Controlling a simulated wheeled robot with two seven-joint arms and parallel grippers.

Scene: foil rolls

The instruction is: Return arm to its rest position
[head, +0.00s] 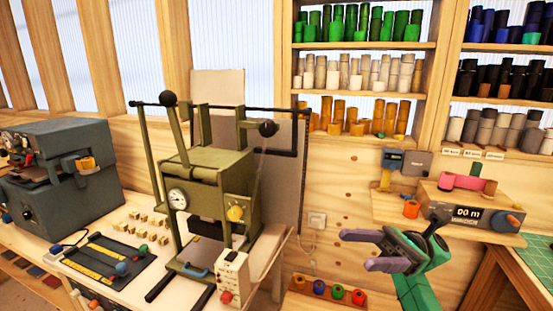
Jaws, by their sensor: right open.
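My right gripper (356,249) is in the lower right of the head view, on a green arm that comes up from the bottom edge. Its two grey-purple fingers point left and stand apart, with nothing between them. It is in front of the wooden wall panel, right of the olive-green press (208,185) and below the shelf with the meter device. From this one view I cannot tell its exact distance from the shelf. My left gripper is not in view.
A small rack of coloured rolls (325,290) is below the gripper. The meter device (466,214) with a pink roll stands on a shelf (395,205) above right. An orange roll (411,209) is beside it. Shelves of foil rolls (365,85) line the back.

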